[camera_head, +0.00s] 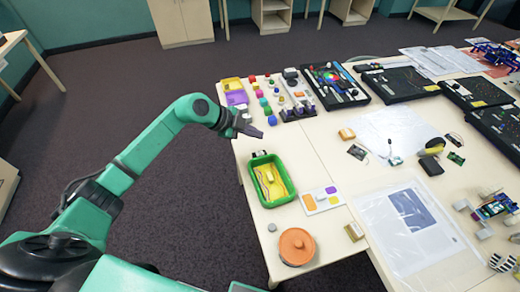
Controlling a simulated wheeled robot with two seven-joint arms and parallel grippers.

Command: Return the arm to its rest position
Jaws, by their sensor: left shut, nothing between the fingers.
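My left arm, green with dark joints, comes in from the lower left and is raised beside the table's left edge. My left gripper (247,126) is shut and empty. My right gripper does not show.
The table (315,150) carries a green tray with a yellow inside, an orange round lid (297,246), a card with coloured squares (322,200), black cases (400,83) and a plastic sleeve (415,228). Open carpet (120,100) lies left of the table.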

